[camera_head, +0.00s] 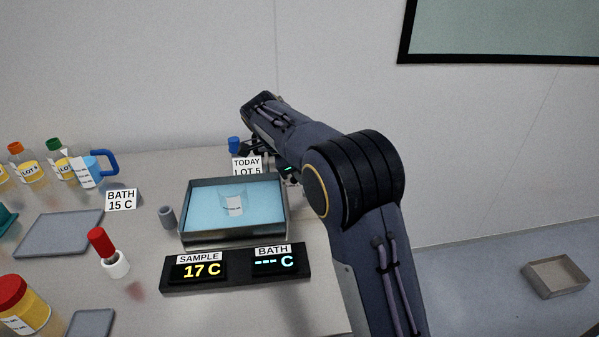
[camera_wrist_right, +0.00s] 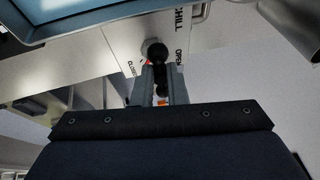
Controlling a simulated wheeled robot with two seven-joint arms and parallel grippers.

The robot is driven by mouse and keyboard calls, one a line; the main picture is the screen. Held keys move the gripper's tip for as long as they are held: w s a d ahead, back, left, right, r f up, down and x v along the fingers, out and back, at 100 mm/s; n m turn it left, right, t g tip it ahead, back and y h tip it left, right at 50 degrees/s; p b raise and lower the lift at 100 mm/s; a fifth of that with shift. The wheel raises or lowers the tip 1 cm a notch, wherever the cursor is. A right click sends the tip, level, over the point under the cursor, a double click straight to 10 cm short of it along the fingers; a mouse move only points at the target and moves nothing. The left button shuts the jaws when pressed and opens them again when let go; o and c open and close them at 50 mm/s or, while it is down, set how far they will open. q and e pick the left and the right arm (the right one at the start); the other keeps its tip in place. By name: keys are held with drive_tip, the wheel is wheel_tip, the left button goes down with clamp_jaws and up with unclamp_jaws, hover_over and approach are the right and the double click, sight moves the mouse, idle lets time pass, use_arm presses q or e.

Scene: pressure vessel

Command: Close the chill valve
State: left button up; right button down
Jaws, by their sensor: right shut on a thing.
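The chill valve shows in the right wrist view as a dark, round-ended handle (camera_wrist_right: 158,54) on a white plate (camera_wrist_right: 120,40) marked CHILL, OPEN and CLOSED. The handle lies between the two labels; its exact setting is unclear. My right gripper (camera_wrist_right: 161,78) is shut on the handle, one finger on each side. In the head view my right arm reaches behind the right side of the bath, and the gripper (camera_head: 268,150) is partly hidden there. My left gripper is not in view.
The water bath (camera_head: 183,225) holds a beaker (camera_head: 234,205). In front, a display (camera_head: 235,268) reads SAMPLE 17 C and BATH --- C. A TODAY LOT 5 card (camera_head: 246,166) stands behind.

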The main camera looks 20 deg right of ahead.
drive_tip(key=c, duration=1.5)
unclamp_jaws()
drive_tip(key=shift+o, duration=0.2)
drive_tip(key=shift+r, duration=0.1)
drive_tip(key=v, duration=0.7)
drive_tip(key=shift+a+r, duration=0.15)
drive_tip(key=shift+r, duration=0.15)
